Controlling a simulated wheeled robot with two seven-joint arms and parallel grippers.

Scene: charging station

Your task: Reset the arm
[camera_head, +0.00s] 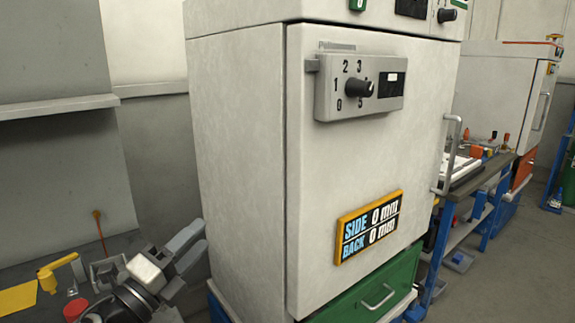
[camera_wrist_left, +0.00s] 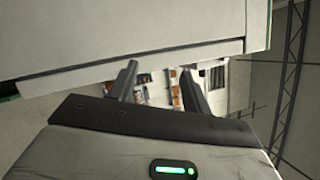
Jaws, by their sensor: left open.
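My left gripper (camera_head: 189,247) is in the lower left of the head view, beside the left side wall of a large white cabinet (camera_head: 243,150). Its two grey fingers point up and to the right, stand apart and hold nothing. In the left wrist view the same gripper (camera_wrist_left: 159,82) shows two dark fingers with an empty gap between them. A pale panel fills the top of that view. I cannot tell from these views whether the gripper touches the cabinet. My right gripper is in neither view.
The cabinet front carries a dial panel (camera_head: 360,87), a "SIDE 0 mm, BACK 0 mm" sign (camera_head: 369,227) and a handle (camera_head: 447,155). A green drawer (camera_head: 368,290) is below. A bench with a yellow part (camera_head: 60,270) lies at lower left. Blue-framed workbenches (camera_head: 470,220) stand at right, beside open floor.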

